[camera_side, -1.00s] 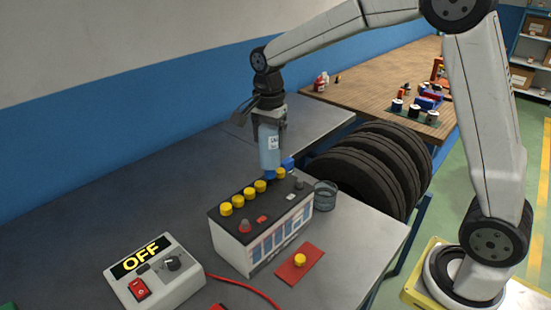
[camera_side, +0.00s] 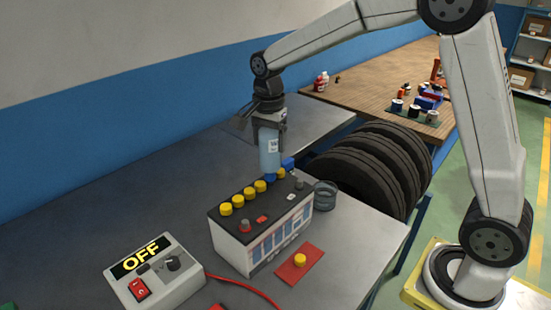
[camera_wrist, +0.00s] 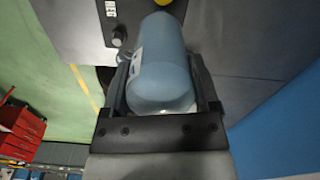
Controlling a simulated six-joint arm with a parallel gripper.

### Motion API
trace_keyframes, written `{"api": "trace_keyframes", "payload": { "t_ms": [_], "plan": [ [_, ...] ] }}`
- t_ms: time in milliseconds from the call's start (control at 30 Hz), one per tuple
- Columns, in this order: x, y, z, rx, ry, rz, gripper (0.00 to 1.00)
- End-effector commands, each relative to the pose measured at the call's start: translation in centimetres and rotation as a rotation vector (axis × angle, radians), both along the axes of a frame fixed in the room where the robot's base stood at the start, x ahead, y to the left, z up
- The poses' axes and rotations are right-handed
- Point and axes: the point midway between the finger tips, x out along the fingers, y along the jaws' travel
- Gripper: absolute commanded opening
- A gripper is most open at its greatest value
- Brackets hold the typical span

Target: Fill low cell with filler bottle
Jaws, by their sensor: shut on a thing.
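My gripper (camera_side: 268,122) is shut on the light blue filler bottle (camera_side: 269,150), which has a white label. The bottle is held upright with its blue tip down at the top of the battery (camera_side: 262,238), towards the far end of the cap row. In the wrist view the bottle (camera_wrist: 161,75) fills the space between the fingers. The battery is white with a dark top, yellow caps (camera_side: 238,201) in a row, and cell windows on its front. Whether the tip is inside an opening cannot be told. A loose yellow cap (camera_side: 300,260) lies on a red mat (camera_side: 312,252) in front.
A charger box (camera_side: 155,270) reading OFF stands front left with a red cable (camera_side: 245,288). A dark cup (camera_side: 325,195) stands at the battery's right end. Tyres (camera_side: 365,170) stand beyond the bench.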

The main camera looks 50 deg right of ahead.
Motion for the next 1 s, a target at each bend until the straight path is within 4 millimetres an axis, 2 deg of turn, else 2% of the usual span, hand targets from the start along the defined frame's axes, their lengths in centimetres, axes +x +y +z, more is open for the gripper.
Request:
{"api": "trace_keyframes", "payload": {
  "t_ms": [1000],
  "plan": [
    [0.02,0.0,-0.96,0.0,-0.001,0.0,0.07]
  ]
}}
